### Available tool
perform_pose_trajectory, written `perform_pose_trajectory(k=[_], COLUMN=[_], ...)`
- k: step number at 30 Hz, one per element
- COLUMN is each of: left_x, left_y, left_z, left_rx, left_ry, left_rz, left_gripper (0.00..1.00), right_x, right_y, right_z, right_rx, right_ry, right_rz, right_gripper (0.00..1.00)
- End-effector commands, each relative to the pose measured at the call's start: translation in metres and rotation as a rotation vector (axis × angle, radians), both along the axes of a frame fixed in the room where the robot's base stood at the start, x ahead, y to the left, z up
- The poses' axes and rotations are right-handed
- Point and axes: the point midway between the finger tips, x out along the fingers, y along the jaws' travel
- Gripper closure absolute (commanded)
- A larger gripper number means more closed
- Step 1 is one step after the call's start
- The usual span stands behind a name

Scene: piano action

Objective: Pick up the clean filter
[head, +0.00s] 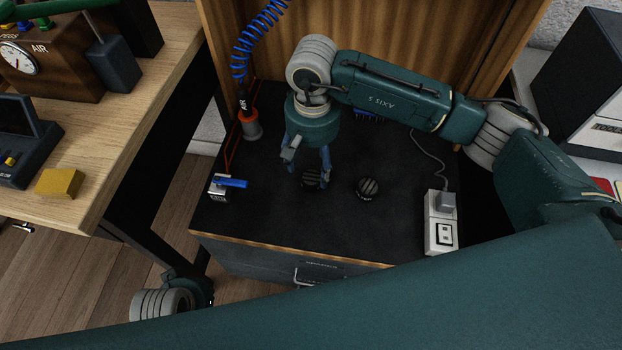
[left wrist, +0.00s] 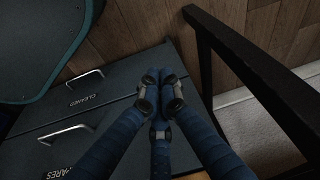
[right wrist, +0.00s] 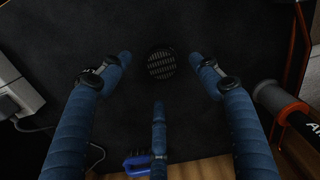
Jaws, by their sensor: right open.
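Two round, dark, slotted filters lie on the black cabinet top in the head view. One filter (head: 311,181) is under my right gripper (head: 308,178), and the other filter (head: 368,188) lies to its right with light stripes. I cannot tell which is clean. My right gripper is open and empty, pointing down. In the right wrist view (right wrist: 160,75) its fingers are spread, with one mesh-faced filter (right wrist: 161,64) between the fingertips; whether they touch it is unclear. My left gripper (left wrist: 162,85) is shut and empty in the left wrist view, near the drawer fronts.
A grey-and-red air nozzle (head: 251,126) on a blue coiled hose stands at the back left. A small box with a blue part (head: 228,184) sits at the left edge. A power strip (head: 441,222) stands right. A blue brush (right wrist: 138,163) lies behind. A drawer is labelled CLEANED (left wrist: 84,99).

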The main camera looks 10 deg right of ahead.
Motion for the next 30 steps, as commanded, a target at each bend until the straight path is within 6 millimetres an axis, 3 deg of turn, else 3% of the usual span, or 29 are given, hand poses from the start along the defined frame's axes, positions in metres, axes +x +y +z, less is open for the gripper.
perform_pose_trajectory(k=[10, 19, 20, 27, 30], left_x=[0.001, -0.005, -0.005, -0.005, -0.005], left_y=[0.000, 0.001, 0.001, 0.002, 0.002], left_z=[0.016, 0.023, 0.023, 0.020, 0.019], left_rx=[-0.001, -0.002, -0.002, 0.001, 0.002], left_ry=[-0.011, -0.008, -0.007, -0.003, -0.003], left_rz=[0.002, 0.005, 0.005, 0.003, 0.003], left_gripper=[1.00, 1.00, 1.00, 1.00, 1.00], right_x=[0.003, 0.003, 0.004, 0.004, 0.004], right_y=[0.002, 0.001, 0.001, 0.001, 0.001], right_z=[-0.046, -0.052, -0.052, -0.052, -0.052], right_rx=[0.001, 0.000, 0.000, 0.000, 0.000], right_ry=[0.003, 0.001, 0.001, 0.000, 0.000], right_rz=[0.000, 0.001, 0.001, 0.000, 0.000], right_gripper=[0.37, 0.37, 0.39, 0.83, 0.83])
